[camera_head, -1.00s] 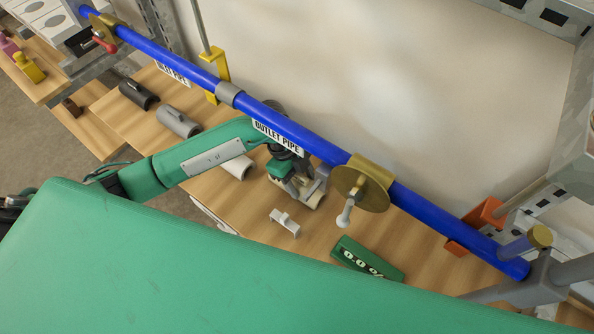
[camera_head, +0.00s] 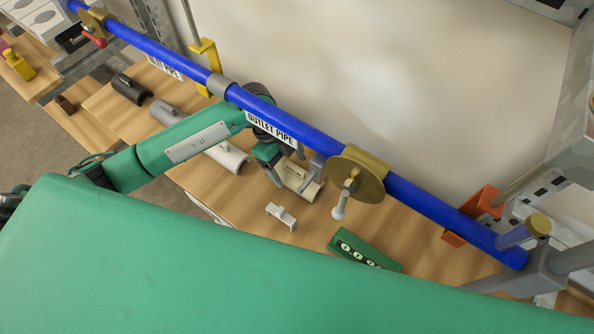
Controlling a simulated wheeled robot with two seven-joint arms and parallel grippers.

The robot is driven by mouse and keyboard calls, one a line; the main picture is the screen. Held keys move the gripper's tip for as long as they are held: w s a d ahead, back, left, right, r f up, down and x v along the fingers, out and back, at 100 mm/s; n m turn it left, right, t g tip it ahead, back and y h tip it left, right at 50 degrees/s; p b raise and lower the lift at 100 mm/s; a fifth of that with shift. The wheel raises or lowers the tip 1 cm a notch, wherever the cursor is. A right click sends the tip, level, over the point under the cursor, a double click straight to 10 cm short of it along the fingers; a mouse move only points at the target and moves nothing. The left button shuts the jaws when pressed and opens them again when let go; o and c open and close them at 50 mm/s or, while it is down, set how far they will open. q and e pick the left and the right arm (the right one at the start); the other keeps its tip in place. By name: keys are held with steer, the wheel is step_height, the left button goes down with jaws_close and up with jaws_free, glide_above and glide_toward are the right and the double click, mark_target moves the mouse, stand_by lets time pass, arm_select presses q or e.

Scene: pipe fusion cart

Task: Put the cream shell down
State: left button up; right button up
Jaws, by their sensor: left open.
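The cream shell (camera_head: 298,177), a short half-round piece, lies on the wooden shelf below the blue pipe, or very close above it; I cannot tell if it touches. My left gripper (camera_head: 292,172) is open right at it, with one finger on the shell's left side and the other on its right, near the brass disc. Part of the shell is hidden by the gripper. My right gripper does not show.
A white shell (camera_head: 228,157), a grey shell (camera_head: 166,112) and a dark shell (camera_head: 131,89) lie in a row to the left. A small white clip (camera_head: 281,217) and a green counter box (camera_head: 364,251) lie in front. The blue pipe (camera_head: 425,202) with a brass clamp disc (camera_head: 358,175) runs overhead.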

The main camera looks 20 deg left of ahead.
arm_select(q)
steer(key=w+a, duration=0.1)
steer(key=a, duration=0.1)
steer(key=a+b, duration=0.1)
steer(key=a, duration=0.2)
steer(key=w+a, duration=0.1)
steer(key=a, duration=0.2)
steer(key=shift+w+a+f, duration=0.1)
steer(key=shift+w, duration=0.25)
steer(key=shift+w+a+b, duration=0.2)
steer(key=shift+a+b, duration=0.1)
steer(key=shift+a, duration=0.25)
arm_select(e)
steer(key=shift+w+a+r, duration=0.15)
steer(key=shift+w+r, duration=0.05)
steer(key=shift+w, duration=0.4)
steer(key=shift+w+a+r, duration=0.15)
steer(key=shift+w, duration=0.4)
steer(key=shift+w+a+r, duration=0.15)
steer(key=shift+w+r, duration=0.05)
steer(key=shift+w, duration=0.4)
arm_select(q)
steer(key=shift+s, duration=0.1)
